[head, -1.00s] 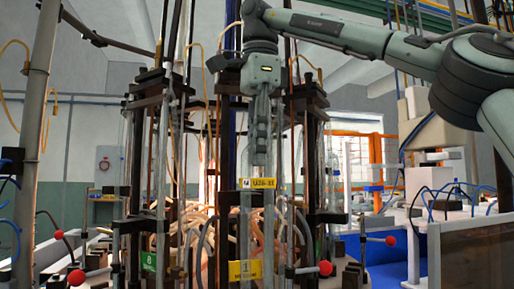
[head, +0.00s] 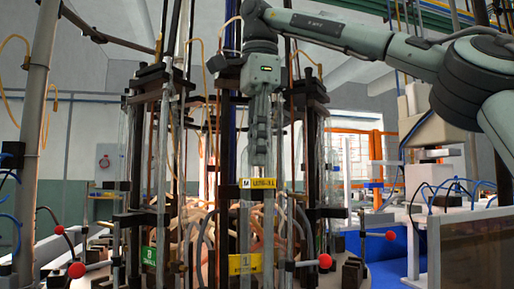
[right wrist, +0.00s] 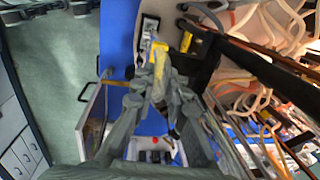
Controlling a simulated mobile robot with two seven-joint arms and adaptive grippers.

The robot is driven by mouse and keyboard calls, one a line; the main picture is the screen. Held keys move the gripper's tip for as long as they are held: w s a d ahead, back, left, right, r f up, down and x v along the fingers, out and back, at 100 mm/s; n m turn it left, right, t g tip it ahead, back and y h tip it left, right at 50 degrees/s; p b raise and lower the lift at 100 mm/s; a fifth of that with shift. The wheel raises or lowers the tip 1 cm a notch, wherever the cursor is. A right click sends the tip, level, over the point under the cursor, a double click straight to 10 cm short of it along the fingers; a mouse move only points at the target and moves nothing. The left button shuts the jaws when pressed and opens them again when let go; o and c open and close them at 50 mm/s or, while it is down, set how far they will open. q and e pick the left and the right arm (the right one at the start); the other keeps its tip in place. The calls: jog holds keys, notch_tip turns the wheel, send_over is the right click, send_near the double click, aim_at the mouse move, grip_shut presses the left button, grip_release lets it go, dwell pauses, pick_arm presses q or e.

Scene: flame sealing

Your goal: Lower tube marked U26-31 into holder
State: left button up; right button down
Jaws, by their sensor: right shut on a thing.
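My right gripper (head: 259,158) points down in the middle of the head view, shut on the upper part of a clear upright tube. The tube carries a yellow label (head: 258,183) just below the fingers; its small print is hard to read. In the right wrist view the fingers (right wrist: 160,75) close around the tube next to a yellow label (right wrist: 158,55). A lower yellow plate marked 1 (head: 244,264) sits on the rig below the tube. The holder and the tube's lower end are hard to make out among clear tubes and rods. My left gripper is not in view.
A dark rig with columns, clear tubes and pale hoses (head: 200,215) stands close around the tube. Red-knobbed levers (head: 325,261) (head: 76,270) stick out at both sides. A green label (head: 149,257) is at lower left. A white bench (head: 450,225) stands at right.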

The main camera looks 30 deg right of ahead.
jog(key=shift+f+b, duration=0.3)
jog(key=shift+f, duration=0.15)
jog(key=c, duration=1.4)
grip_release()
jog(key=shift+c, duration=0.2)
jog(key=shift+r+p, duration=1.2)
jog(key=shift+p, duration=0.05)
jog(key=shift+r, duration=1.1)
jog(key=shift+f, duration=0.15)
